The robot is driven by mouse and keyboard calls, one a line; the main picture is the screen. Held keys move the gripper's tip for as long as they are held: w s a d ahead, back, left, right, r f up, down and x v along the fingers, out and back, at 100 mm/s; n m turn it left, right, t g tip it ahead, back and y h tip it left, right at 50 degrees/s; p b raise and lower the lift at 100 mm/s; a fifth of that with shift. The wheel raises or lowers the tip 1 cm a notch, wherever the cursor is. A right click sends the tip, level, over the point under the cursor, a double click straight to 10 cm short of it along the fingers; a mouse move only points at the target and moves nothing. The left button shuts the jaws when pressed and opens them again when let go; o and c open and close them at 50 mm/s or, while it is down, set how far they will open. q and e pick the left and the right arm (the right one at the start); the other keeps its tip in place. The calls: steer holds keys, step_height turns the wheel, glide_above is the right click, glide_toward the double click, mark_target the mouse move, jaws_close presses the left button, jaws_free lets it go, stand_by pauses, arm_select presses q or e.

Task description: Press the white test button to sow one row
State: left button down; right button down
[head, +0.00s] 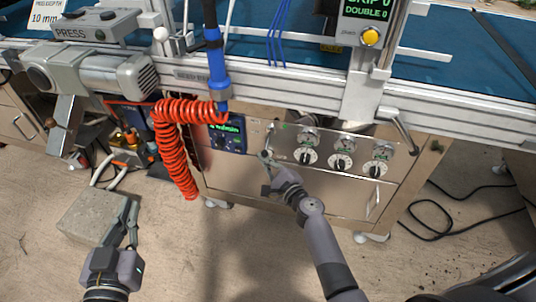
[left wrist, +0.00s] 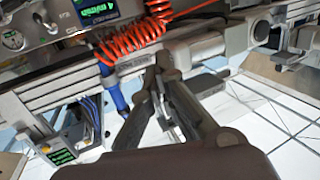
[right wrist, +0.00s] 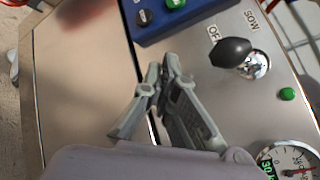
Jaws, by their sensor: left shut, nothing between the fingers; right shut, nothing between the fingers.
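My right gripper (head: 266,157) is shut and empty at the left part of the steel front panel (head: 340,185), just right of the blue control box (head: 224,134) with its green display. In the right wrist view its closed fingers (right wrist: 161,72) point at the gap between the box's lower edge (right wrist: 165,32) and a black-knobbed lever (right wrist: 230,52) marked OFF and SOW. A dark and a green button (right wrist: 175,3) show on the box. I cannot make out a white test button. My left gripper (head: 132,210) is shut and empty, low at the left.
Red coiled hose (head: 175,140) hangs left of the box. Gauges and dial knobs (head: 340,162) line the panel to the right. A concrete block (head: 92,215) sits on the floor near my left gripper. The machine's rail (head: 290,78) runs above.

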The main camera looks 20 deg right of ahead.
arm_select(q)
steer(key=shift+w+r+t, duration=0.1)
steer(key=shift+r+t, duration=0.2)
steer(key=shift+r, duration=0.25)
arm_select(e)
steer(key=shift+w+d, duration=0.25)
steer(key=shift+w, duration=0.1)
steer(key=shift+s, duration=0.1)
arm_select(q)
steer(key=shift+f, duration=0.5)
arm_select(e)
steer(key=shift+s+a, duration=0.5)
steer(key=shift+s, duration=0.2)
arm_select(q)
steer(key=shift+r, duration=0.3)
arm_select(e)
steer(key=s+a, duration=0.1)
steer(key=s, duration=0.1)
steer(key=s+a, duration=0.1)
steer(key=s, duration=0.1)
steer(key=shift+a, duration=0.4)
